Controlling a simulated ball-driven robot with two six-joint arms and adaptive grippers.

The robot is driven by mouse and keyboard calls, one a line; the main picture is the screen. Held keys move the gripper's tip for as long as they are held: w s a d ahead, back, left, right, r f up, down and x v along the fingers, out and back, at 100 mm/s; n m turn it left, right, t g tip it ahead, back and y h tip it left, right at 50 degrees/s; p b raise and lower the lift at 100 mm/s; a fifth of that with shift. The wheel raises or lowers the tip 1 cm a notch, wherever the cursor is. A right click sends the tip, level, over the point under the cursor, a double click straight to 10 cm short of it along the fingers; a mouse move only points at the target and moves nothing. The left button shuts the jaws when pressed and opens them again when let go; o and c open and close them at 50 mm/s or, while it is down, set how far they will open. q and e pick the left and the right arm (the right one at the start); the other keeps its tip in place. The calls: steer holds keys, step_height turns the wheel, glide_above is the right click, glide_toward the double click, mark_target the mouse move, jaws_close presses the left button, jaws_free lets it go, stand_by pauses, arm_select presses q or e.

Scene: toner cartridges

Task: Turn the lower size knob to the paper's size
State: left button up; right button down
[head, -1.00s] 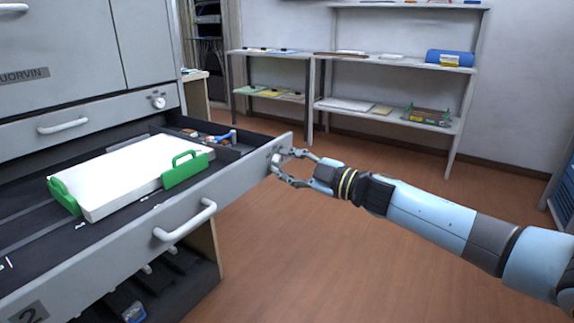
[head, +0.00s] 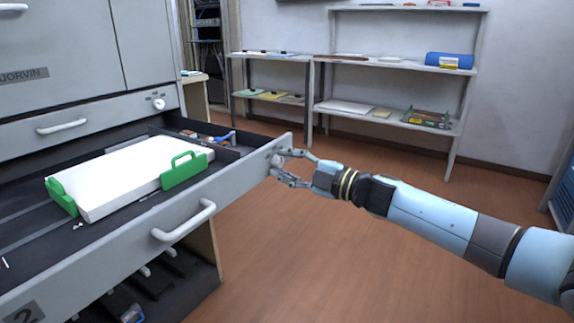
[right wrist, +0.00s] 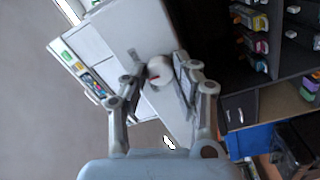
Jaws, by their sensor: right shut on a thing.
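The lower size knob (head: 279,160) is a small round white knob on the front of the open lower drawer (head: 185,222), at its right end. My right gripper (head: 283,169) is shut on this knob, with its fingers on either side. A white paper stack (head: 135,175) lies in the drawer between green guides (head: 184,171). The size marks around the knob are too small to read. My left gripper is not in view.
An upper knob (head: 159,103) sits on the closed upper drawer. The drawer handle (head: 184,221) sticks out from the lower drawer front. Shelves (head: 392,62) stand along the back wall. The floor (head: 300,255) in front of them is clear.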

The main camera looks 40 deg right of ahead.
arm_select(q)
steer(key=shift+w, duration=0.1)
arm_select(e)
steer(key=shift+f, duration=0.1)
steer(key=c, duration=1)
jaws_free()
steer(key=shift+c, duration=0.2)
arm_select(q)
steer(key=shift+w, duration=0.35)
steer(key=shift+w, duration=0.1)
arm_select(e)
steer(key=v, duration=1.2)
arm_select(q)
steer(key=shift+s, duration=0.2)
